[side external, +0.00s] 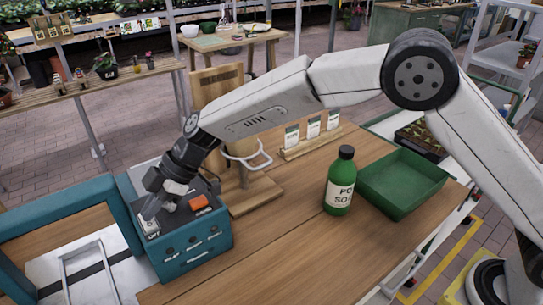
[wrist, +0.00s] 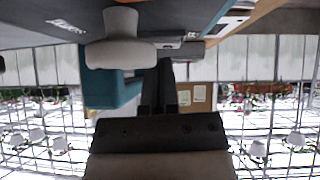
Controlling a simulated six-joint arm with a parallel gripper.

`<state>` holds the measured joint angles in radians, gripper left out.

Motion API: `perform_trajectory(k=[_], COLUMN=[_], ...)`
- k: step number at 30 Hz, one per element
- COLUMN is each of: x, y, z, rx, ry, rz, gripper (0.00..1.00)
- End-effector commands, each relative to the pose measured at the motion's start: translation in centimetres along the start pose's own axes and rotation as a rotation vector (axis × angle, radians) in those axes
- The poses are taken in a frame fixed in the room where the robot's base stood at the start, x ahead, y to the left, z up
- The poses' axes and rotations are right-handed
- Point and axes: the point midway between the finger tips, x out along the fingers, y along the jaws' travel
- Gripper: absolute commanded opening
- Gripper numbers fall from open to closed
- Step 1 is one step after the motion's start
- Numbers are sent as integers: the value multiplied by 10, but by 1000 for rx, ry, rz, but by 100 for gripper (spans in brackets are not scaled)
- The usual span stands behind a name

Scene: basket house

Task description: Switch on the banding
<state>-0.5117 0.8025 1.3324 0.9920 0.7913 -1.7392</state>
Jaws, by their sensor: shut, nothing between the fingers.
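The teal banding machine (side external: 190,262) stands at the table's left end, with a dark top panel and several small labelled controls on its front. My gripper (side external: 152,208) is shut and empty, pointing down at the top panel close to the white plate. I cannot tell if it touches. In the wrist view, a grey mushroom-shaped knob (wrist: 120,45) shows beside my gripper fingers (wrist: 165,75). The exact switch position is unclear.
A green bottle (side external: 340,188) and a green tray (side external: 402,182) stand on the right of the wooden table. A wooden stand (side external: 256,197) with a white hoop (side external: 262,160) is just behind the machine. A teal frame (side external: 55,213) is at left. The front middle of the table is clear.

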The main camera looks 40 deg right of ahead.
Motion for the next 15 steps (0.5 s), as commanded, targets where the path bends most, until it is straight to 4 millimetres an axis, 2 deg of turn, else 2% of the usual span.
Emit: perform_trajectory(k=[9,15], x=[-26,-58], y=[-3,-4], z=[-26,-25], rx=[-3,0], ry=[0,0], rz=[0,2], gripper=[0,0])
